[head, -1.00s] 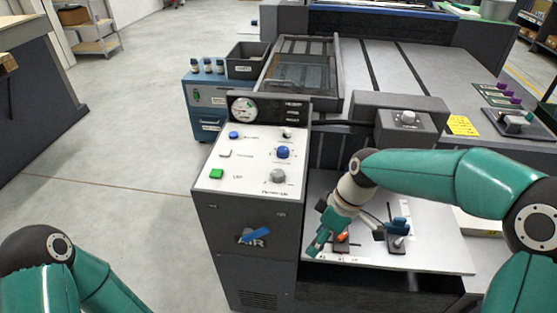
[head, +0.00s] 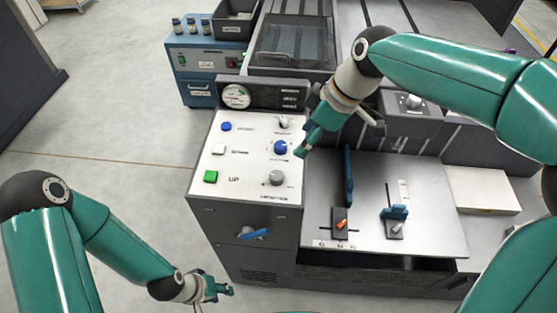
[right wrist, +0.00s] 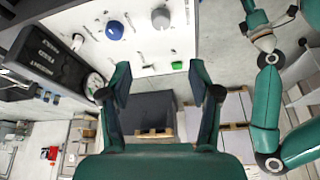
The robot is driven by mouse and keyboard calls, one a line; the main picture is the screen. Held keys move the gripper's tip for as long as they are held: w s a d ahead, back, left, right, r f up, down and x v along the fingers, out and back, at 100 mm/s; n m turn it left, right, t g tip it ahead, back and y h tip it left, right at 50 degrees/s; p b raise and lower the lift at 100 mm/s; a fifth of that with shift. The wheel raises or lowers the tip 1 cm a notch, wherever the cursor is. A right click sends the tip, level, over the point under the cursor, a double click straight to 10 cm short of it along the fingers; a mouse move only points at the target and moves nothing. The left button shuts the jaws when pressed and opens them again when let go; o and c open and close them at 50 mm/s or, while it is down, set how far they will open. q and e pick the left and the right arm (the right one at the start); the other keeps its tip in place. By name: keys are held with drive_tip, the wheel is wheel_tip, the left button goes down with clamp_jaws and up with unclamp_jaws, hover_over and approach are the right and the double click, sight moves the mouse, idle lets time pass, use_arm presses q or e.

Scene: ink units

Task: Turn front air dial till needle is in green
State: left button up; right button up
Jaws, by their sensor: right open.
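The slanted white control panel (head: 247,160) has a round gauge (head: 236,96) at its back. The needle is too small to read against the coloured arc. Down its right side are a pale rear dial (head: 283,122), a blue middle dial (head: 280,147) and a grey front dial (head: 276,178). My open, empty right gripper (head: 308,140) is just right of the blue dial, apart from the grey one. The right wrist view shows the grey dial (right wrist: 160,18) and blue dial (right wrist: 115,30) beyond the open fingers (right wrist: 167,92). My left gripper (head: 218,290) is low, left of the console; its opening is unclear.
Blue, white and green buttons line the panel's left side; the green one (head: 210,177) is frontmost. A blue lever (head: 254,233) is on the console's front face. A metal plate (head: 425,225) with small upright blue parts lies to the right. Floor at left is clear.

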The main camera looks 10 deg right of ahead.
sight(277, 175)
drive_tip(key=p+x, duration=0.2)
drive_tip(key=x, duration=1.4)
drive_tip(key=shift+f, duration=0.25)
drive_tip(key=c, duration=1.1)
drive_tip(key=shift+c, duration=0.2)
